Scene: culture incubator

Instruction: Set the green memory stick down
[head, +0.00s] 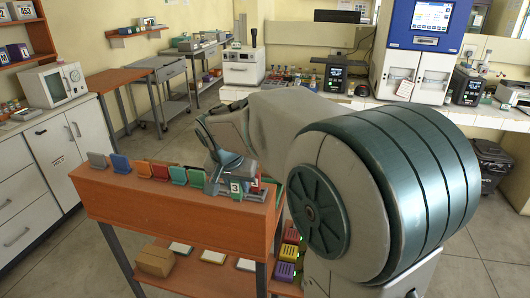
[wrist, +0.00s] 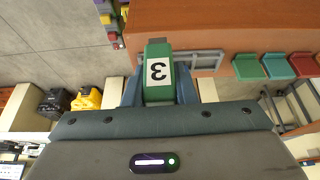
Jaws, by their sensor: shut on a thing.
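The green memory stick (wrist: 158,55), with a white label bearing a black 3, is between the fingers of my gripper (wrist: 160,88) in the wrist view. My gripper is shut on it. In the head view the label of the green memory stick (head: 236,187) shows near the right end of the wooden stand (head: 180,215). My arm hides part of that end. Whether the stick touches the stand top, I cannot tell.
A row of coloured pieces stands along the top, including grey (head: 97,160), blue (head: 121,164), red (head: 143,170) and green (head: 196,178) ones. A grey frame (wrist: 207,62) lies beside the stick. A cardboard box (head: 155,261) sits on the lower shelf.

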